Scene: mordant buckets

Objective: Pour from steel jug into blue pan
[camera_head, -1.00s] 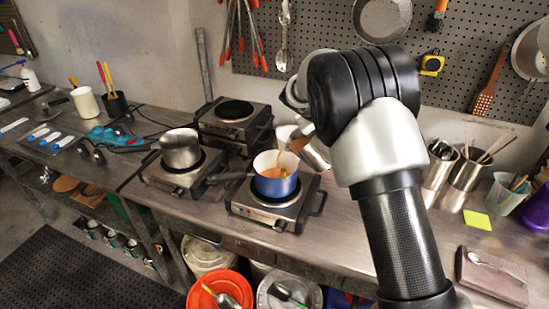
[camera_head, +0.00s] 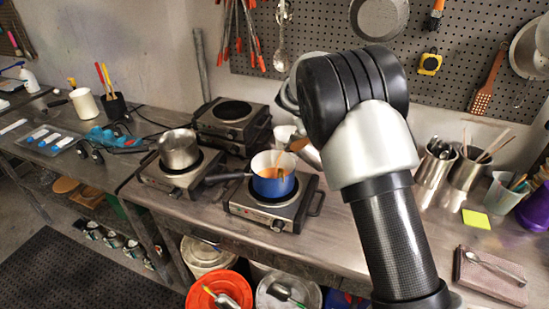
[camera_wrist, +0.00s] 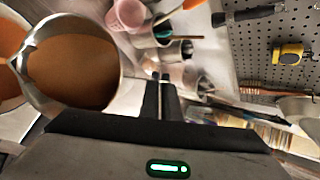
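The steel jug (camera_head: 311,154) is beside the blue pan in the head view, tilted toward it and partly hidden by my arm. In the wrist view the jug (camera_wrist: 36,77) is at the left, with brown liquid inside. My gripper (camera_wrist: 160,98) has its fingers close together beside the jug, shut on its handle; the grip itself is mostly hidden. The blue pan (camera_head: 273,190) sits on the front hot plate with orange-brown liquid in it. Part of the pan's contents (camera_wrist: 10,38) shows at the wrist view's left edge. A thin brownish streak shows near the jug's lip.
The front hot plate (camera_head: 252,207) stands near the bench edge. A steel pot (camera_head: 179,150) is on another hot plate to the left, and a third hot plate (camera_head: 232,112) is behind. Steel canisters (camera_head: 434,165) hold tools at right. A brown book (camera_head: 490,278) bears a spoon.

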